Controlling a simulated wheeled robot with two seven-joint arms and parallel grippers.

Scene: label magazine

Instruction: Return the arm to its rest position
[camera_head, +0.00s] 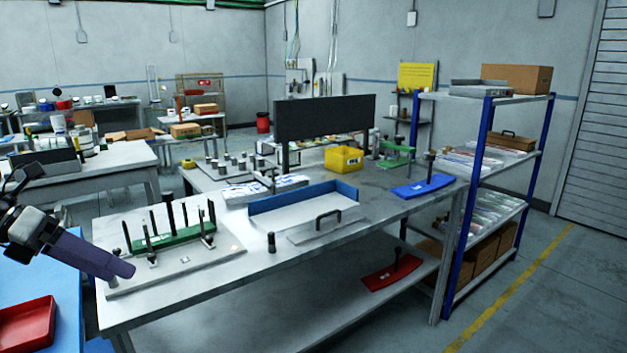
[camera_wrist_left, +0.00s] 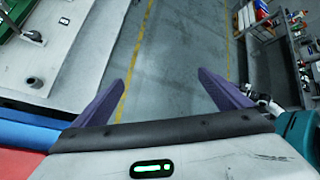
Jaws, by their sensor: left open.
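My left gripper (camera_head: 125,268) comes in from the left in the head view, with a purple finger near the front left corner of the grey workbench (camera_head: 300,262). In the left wrist view, the two purple fingers of my left gripper (camera_wrist_left: 165,88) stand wide apart with nothing between them. Bare grey floor (camera_wrist_left: 180,50) with a yellow line shows behind them. The edge of the workbench also shows at the left of the wrist view (camera_wrist_left: 85,60). My right gripper is not in view.
On the bench are a green fixture with black posts (camera_head: 180,238), a blue-backed tray (camera_head: 300,200), a yellow bin (camera_head: 343,158) and a blue piece (camera_head: 422,187). A red tray (camera_head: 28,322) lies on a blue surface (camera_head: 62,285) at lower left. A blue-post shelf (camera_head: 487,130) stands right.

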